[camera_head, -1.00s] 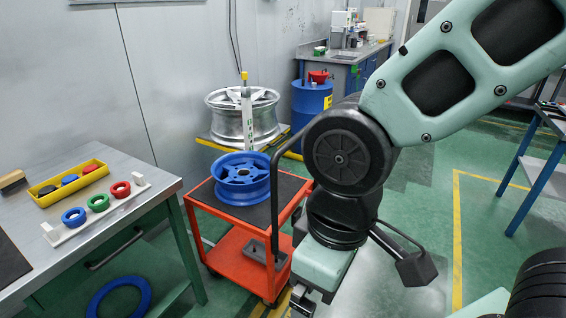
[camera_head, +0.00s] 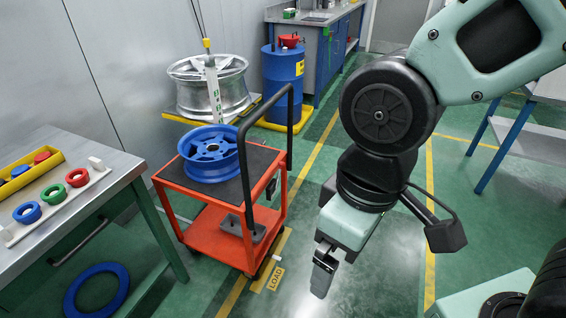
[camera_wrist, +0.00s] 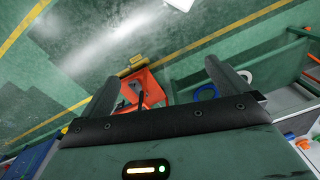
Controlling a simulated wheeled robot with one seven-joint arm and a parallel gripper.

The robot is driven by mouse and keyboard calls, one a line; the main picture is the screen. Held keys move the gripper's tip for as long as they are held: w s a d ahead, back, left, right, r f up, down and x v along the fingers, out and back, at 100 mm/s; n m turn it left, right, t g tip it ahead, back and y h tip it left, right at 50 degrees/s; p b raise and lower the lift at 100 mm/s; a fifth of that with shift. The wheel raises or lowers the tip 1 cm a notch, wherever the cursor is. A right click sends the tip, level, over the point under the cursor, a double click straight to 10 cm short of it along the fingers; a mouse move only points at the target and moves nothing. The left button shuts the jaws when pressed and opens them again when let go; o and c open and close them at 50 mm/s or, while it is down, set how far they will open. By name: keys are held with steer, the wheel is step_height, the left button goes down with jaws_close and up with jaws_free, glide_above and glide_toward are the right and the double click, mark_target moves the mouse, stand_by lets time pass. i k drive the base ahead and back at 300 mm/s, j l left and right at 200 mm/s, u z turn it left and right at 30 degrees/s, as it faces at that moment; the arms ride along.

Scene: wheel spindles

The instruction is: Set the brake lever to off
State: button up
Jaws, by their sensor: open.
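An orange-red cart (camera_head: 208,232) stands left of my gripper, with a black tube handle (camera_head: 247,170) on its right side. A small dark fitting with a pale part (camera_head: 272,187) sits by the handle post and may be the brake lever; it is too small to read its setting. My gripper (camera_head: 321,282) hangs over the floor to the right of the cart, apart from it and pointing down. In the wrist view, the two fingers of my gripper (camera_wrist: 162,72) stand wide apart with nothing between them, and the cart (camera_wrist: 150,86) shows farther below.
A blue wheel rim (camera_head: 210,165) lies on the cart top, and a grey block (camera_head: 252,233) on its lower shelf. A steel bench (camera_head: 95,185) is at the left. A silver wheel (camera_head: 200,95) and blue drum (camera_head: 283,75) stand behind.

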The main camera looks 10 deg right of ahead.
mark_target(281, 164)
steer(key=i+j, duration=0.1)
steer(key=i, duration=0.9)
